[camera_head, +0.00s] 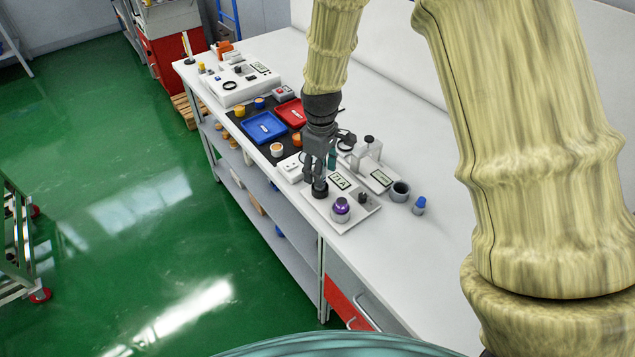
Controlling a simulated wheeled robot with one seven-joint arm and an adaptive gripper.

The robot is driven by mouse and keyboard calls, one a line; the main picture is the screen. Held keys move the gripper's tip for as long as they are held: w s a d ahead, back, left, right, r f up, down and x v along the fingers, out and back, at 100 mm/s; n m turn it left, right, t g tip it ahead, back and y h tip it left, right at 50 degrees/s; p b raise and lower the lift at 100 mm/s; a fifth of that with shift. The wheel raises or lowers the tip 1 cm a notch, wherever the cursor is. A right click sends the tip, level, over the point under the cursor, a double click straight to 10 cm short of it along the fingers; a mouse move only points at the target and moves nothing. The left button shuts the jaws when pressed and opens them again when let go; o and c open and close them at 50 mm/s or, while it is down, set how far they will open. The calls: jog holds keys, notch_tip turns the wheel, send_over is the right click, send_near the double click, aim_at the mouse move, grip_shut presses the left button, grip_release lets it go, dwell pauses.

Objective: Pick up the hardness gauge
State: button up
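My gripper (319,176) points down over a white base plate (357,220) on the bench. A dark, roughly cylindrical piece (320,191) stands on this plate directly at my fingertips; it looks like the hardness gauge, though no label on it is readable. A small display (339,181) that seems to read "21A" lies just right of it. My fingers hide the upper part of the dark piece. I cannot tell whether they are closed on it or only around it.
A purple-topped piece (341,207) and a small black knob (363,197) are close by on the plate. A second instrument (367,152), a dark cup (400,191) and a blue-capped bottle (419,205) stand to the right. Blue (264,127) and red (291,112) trays lie behind.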

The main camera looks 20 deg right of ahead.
jog(key=shift+f, duration=0.65)
grip_shut()
jog(key=shift+r, duration=0.1)
